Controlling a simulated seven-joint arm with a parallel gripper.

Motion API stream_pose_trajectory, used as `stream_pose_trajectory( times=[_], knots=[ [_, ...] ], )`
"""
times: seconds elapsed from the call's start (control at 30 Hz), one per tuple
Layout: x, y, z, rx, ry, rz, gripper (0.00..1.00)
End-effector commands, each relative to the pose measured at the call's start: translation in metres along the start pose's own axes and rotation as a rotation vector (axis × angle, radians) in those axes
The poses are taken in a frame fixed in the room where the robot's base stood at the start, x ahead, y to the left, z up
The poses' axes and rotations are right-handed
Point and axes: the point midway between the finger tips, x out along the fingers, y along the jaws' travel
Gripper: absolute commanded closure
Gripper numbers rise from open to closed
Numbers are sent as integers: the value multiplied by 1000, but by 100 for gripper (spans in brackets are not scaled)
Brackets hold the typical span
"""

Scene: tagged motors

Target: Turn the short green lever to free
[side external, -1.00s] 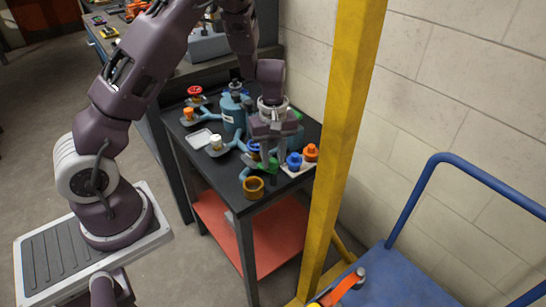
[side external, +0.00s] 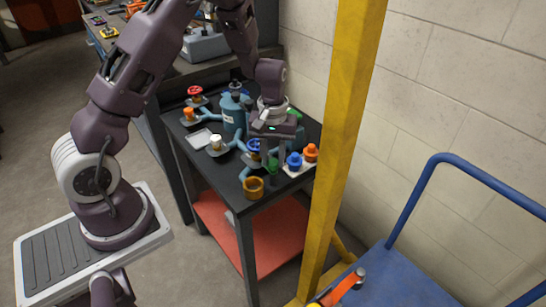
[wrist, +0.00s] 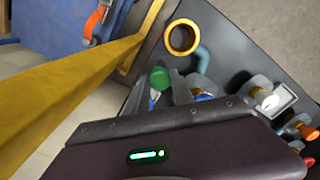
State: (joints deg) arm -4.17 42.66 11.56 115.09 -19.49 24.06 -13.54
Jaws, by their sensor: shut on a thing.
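The green lever (side external: 273,168) is at the front of the dark table, beside the open yellow-orange ring (side external: 253,187). My gripper (side external: 270,160) points down over it and is shut on it. In the wrist view its rounded green end (wrist: 159,78) shows at the fingertips of my gripper (wrist: 164,86). The fingers and palm hide the rest of the lever, so its full angle cannot be told. A blue handle (side external: 253,146) is close behind the fingers.
Blue (side external: 294,160) and orange (side external: 311,152) knobs stand on a white plate right of my gripper. Blue pipework with a tank (side external: 233,112), a white knob (side external: 215,142) and red handwheel (side external: 195,91) fills the left and back. A yellow post (side external: 341,150) stands close right.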

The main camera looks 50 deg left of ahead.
Motion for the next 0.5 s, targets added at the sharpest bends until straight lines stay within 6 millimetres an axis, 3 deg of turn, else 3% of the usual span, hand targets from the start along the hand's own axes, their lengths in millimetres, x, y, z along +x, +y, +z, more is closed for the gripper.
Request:
stream_pose_trajectory(
  times=[0.3, 0.33, 0.4, 0.5],
  knots=[
    [0, 0, -1, 1, 2, -1, 100],
    [0, 0, -1, 1, 2, -1, 66],
    [0, 0, -1, 1, 1, -1, 52],
    [0, 0, 0, 1, 1, 0, 50]
  ],
)
